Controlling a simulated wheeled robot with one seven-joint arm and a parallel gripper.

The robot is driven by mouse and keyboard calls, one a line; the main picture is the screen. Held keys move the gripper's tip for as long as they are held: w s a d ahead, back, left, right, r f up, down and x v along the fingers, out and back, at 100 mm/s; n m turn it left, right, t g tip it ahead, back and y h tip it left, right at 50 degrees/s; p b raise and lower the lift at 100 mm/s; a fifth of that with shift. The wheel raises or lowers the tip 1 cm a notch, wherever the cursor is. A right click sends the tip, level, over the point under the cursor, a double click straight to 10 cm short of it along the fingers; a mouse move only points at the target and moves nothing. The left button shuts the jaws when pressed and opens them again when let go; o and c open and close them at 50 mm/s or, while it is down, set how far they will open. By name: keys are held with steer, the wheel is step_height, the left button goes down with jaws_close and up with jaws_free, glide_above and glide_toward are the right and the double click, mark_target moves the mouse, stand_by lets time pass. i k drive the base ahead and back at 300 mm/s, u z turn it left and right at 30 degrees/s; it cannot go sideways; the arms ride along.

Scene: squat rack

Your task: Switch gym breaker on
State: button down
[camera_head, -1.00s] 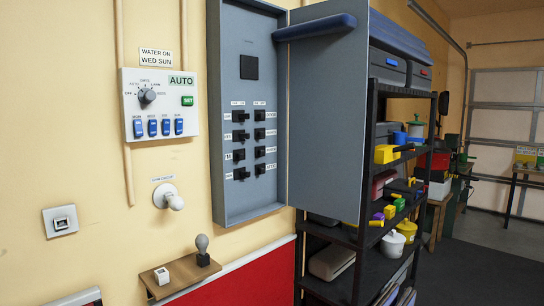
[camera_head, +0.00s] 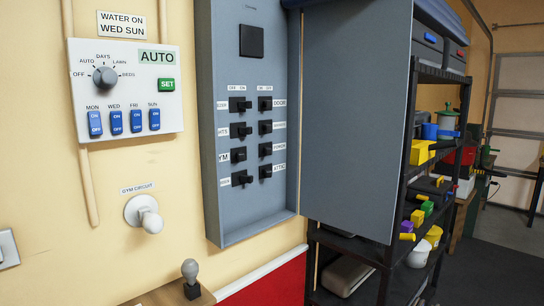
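The grey breaker box (camera_head: 250,218) is fixed to the wall, with its door (camera_head: 350,120) swung open to the right. Two columns of black breakers show inside, with labels beside them. The gym breaker (camera_head: 239,155) is the third one down in the left column. Its label (camera_head: 224,157) is partly hidden by the box's left wall, leaving "YM". I cannot tell surely which way its lever sits. A white fixture (camera_head: 145,213) under a "GYM CIRCUIT" label (camera_head: 137,188) is on the wall to the left. My gripper is not in view.
An irrigation controller (camera_head: 125,90) with a dial and blue switches hangs left of the box. A small wooden shelf (camera_head: 160,296) with a grey bulb (camera_head: 190,278) is below. A black shelving unit (camera_head: 365,248) with goods stands right of the door.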

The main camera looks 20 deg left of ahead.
mark_target(240, 155)
steer(key=u, duration=0.25)
steer(key=i, duration=0.7)
steer(key=u, duration=0.8)
steer(key=i, duration=0.3)
steer(key=u, duration=0.3)
